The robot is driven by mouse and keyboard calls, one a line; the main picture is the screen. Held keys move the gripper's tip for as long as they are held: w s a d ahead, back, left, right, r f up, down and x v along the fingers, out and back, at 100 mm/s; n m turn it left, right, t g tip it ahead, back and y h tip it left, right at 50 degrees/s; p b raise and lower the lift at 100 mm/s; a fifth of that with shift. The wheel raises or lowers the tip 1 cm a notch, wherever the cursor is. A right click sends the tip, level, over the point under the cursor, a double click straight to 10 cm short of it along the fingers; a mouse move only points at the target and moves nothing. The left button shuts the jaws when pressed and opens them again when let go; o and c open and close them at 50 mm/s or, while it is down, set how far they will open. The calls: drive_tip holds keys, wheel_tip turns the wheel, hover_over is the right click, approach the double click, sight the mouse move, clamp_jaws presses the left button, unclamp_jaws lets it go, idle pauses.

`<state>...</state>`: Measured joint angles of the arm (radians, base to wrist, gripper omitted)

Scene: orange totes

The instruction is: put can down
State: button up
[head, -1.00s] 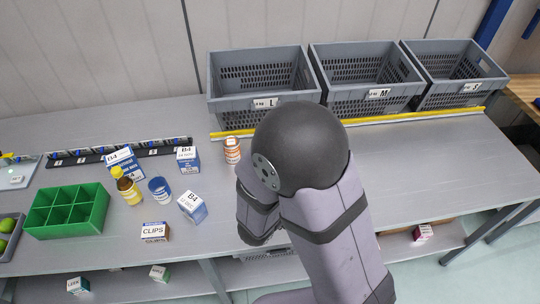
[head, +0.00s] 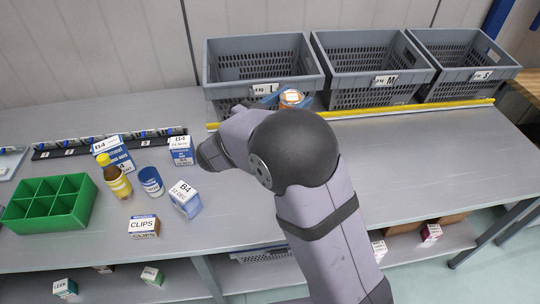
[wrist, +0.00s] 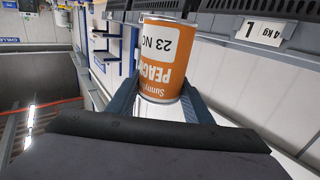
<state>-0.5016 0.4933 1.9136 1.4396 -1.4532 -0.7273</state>
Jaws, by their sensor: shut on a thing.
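The can (head: 292,97) is orange with a white label. It is in front of the bin marked L in the head view. In the wrist view the can (wrist: 163,62) shows large, with "PEACH" lettering upside down in the picture. My gripper (wrist: 160,92) is shut on it, with a dark blue finger on either side. In the head view my arm hides most of the gripper, and only bluish parts show around the can. I cannot tell how far the can is above the table.
Grey bins L (head: 220,92), M (head: 345,98) and S (head: 450,92) stand behind a yellow strip (head: 400,108). The table's right side is clear.

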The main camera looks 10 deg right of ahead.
drive_tip(key=w+a+r+n+t+y+b, duration=0.1)
drive_tip(key=w+a+r+b, duration=0.1)
drive_tip(key=w+b, duration=0.45)
drive_tip(key=w+a+r+b, duration=0.1)
drive_tip(key=w+r+b, duration=0.1)
drive_tip(key=w+b, duration=0.45)
wheel_tip(320, 180, down, 22)
drive_tip(key=w+p, duration=0.1)
drive_tip(key=p, duration=0.1)
drive_tip(key=shift+f+p, duration=0.25)
drive_tip(key=shift+p, duration=0.15)
idle(0.3)
drive_tip(key=shift+a+f, duration=0.1)
drive_tip(key=shift+f, duration=0.45)
drive_tip(key=shift+f+b, duration=0.1)
drive_tip(key=shift+b, duration=0.2)
